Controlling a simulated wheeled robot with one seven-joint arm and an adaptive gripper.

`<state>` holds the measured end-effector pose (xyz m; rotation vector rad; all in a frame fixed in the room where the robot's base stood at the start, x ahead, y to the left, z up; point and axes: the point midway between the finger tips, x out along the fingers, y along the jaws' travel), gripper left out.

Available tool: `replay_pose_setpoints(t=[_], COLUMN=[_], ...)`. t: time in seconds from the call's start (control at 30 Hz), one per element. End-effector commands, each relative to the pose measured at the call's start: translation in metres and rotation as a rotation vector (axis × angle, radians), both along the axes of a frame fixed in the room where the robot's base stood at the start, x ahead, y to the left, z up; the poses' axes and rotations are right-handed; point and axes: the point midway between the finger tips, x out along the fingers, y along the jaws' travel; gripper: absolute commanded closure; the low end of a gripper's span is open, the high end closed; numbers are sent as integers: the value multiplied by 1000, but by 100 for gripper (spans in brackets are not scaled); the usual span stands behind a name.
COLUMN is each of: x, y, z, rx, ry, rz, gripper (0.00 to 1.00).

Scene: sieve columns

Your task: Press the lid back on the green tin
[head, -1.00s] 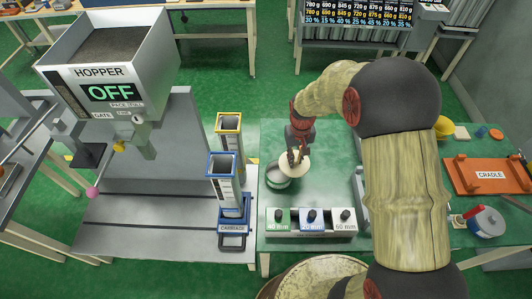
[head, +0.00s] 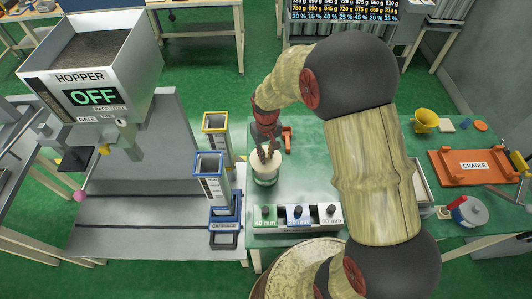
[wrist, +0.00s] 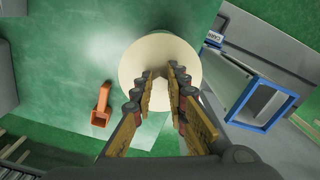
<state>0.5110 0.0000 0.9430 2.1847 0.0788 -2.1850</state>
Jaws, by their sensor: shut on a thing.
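The green tin (head: 265,181) stands on the green table, left of my arm in the head view. Its round cream lid (head: 265,163) is over the tin's top, looking roughly level. I cannot tell whether the lid is fully seated or just above the rim. My gripper (head: 267,151) points down from above and is shut on the lid near its middle. In the wrist view the lid (wrist: 160,52) is a wide cream disc with the gripper fingers (wrist: 160,80) over its lower part.
An orange tool (head: 288,138) lies behind the tin. A box with several knobs (head: 297,218) stands in front. The blue-rimmed column (head: 211,180) and yellow-rimmed column (head: 216,125) stand to the left. The orange cradle (head: 473,166) and a pot (head: 465,212) are at the far right.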

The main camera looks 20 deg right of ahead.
Motion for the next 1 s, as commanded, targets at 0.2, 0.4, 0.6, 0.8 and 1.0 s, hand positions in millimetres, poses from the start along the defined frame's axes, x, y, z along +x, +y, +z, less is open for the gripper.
replay_pose_setpoints(t=[0.2,0.4,0.6,0.8,1.0], x=[0,0,0,0,0], y=[0,0,0,0,0], z=[-21,-39,-53,-57,-57], rx=[0,0,0,0,0], ry=[1,1,0,0,0], rz=[0,0,0,0,0], gripper=[98,98,98,98,98])
